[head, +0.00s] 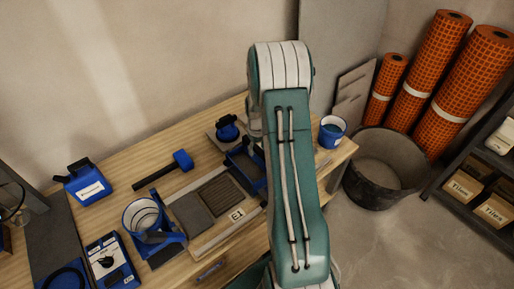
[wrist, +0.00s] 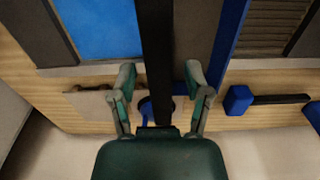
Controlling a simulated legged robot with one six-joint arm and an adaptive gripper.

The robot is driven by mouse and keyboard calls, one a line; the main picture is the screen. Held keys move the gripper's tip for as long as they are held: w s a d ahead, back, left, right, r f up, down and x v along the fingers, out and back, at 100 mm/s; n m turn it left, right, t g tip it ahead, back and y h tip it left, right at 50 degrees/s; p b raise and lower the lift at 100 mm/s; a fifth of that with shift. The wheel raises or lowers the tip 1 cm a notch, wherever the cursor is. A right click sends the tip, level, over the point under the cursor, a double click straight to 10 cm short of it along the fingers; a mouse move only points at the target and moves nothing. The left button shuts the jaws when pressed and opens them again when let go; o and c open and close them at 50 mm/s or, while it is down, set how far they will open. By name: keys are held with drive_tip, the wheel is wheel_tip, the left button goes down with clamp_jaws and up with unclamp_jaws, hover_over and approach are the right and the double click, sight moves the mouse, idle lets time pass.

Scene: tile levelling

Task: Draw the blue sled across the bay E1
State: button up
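The blue sled (head: 243,160) sits on the bench at the right end of bay E1 (head: 221,193), partly hidden behind my arm. Bay E1 has a ridged brown surface and an "E1" label at its front edge. In the wrist view, a blue strip of the sled (wrist: 232,35) lies beside the ridged bay (wrist: 270,25). A dark bar (wrist: 156,50), apparently the sled's handle, runs between the fingers of my gripper (wrist: 160,78). The fingers are apart, one on each side of the bar. A gap shows on its right; contact on its left is unclear. My arm hides the gripper in the head view.
A mallet (head: 165,170) and a blue-handled tool on a grey tile (head: 228,130) lie behind the bay. A blue-and-white bucket (head: 143,216) stands left, a blue cup (head: 331,131) right. A black tub (head: 378,170) and orange rolls (head: 440,55) stand on the floor.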

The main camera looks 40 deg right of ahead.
wheel_tip(320, 180, up, 12)
idle(0.7)
drive_tip(key=shift+w, duration=0.1)
